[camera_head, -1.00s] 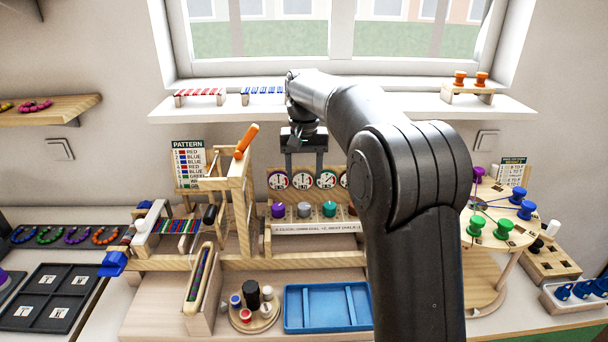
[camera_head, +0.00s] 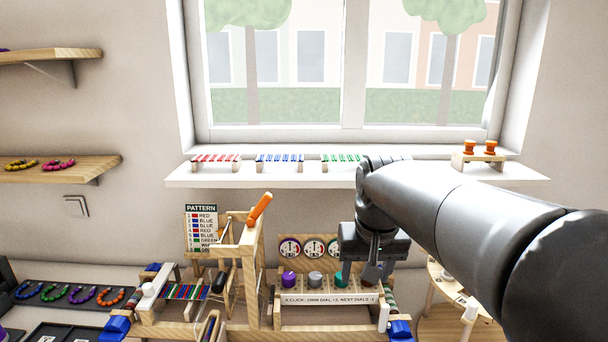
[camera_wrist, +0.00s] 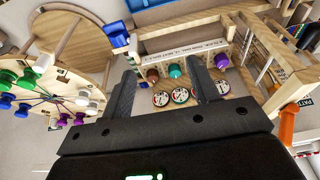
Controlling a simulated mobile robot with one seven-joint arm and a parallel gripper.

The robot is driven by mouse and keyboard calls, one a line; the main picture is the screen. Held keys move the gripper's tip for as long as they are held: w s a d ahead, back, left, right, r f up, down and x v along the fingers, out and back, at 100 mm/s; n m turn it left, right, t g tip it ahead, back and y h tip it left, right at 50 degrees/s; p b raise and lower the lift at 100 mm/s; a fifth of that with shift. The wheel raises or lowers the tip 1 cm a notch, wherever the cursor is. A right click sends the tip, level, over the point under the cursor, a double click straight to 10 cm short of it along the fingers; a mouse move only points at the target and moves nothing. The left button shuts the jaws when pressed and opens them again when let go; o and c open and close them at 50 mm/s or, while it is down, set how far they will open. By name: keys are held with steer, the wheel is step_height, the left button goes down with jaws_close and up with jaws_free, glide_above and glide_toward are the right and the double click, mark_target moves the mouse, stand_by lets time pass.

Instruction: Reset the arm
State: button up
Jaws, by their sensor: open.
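My gripper (camera_wrist: 160,95) shows in the wrist view with its two dark fingers spread apart and nothing between them. In the head view, my arm comes in from the right and the dark gripper body hangs in front of the dial panel's right part; its fingertips are hard to make out there. The wooden dial stand (camera_head: 335,312) has round dials and coloured knobs, including a purple knob (camera_head: 289,278) and a grey knob (camera_head: 315,279). The dials (camera_wrist: 181,96) and knobs also show beyond the fingers in the wrist view.
A wooden bead loom (camera_head: 250,265) with an orange handle (camera_head: 260,208) stands left of the dial stand. The window shelf (camera_head: 270,178) holds bead racks. A round wooden board (camera_wrist: 60,65) with coloured spools is at the left of the wrist view. Bead loops (camera_head: 68,292) lie at far left.

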steer(key=s+d+f+t, duration=0.1)
steer(key=s+d+f, duration=0.1)
steer(key=s, duration=0.6)
steer(key=s+d+f+t, duration=0.1)
steer(key=s+f, duration=0.4)
steer(key=s, duration=0.3)
steer(key=shift+d+t, duration=0.3)
steer(key=shift+d, duration=0.1)
steer(key=shift+s, duration=0.1)
stand_by(4.6)
steer(key=w+a+r+n+g, duration=0.1)
steer(key=w+a+r+g, duration=0.15)
steer(key=w, duration=1.05)
steer(key=w+a+r+n+g, duration=0.15)
steer(key=w+r, duration=0.25)
steer(key=w, duration=0.9)
steer(key=w+a+f+g, duration=0.15)
steer(key=w+f, duration=0.35)
steer(key=w, duration=0.5)
steer(key=shift+n, duration=0.25)
steer(key=f, duration=1)
steer(key=shift+s+d+f, duration=0.1)
steer(key=shift+d+f, duration=0.15)
steer(key=shift+d, duration=0.05)
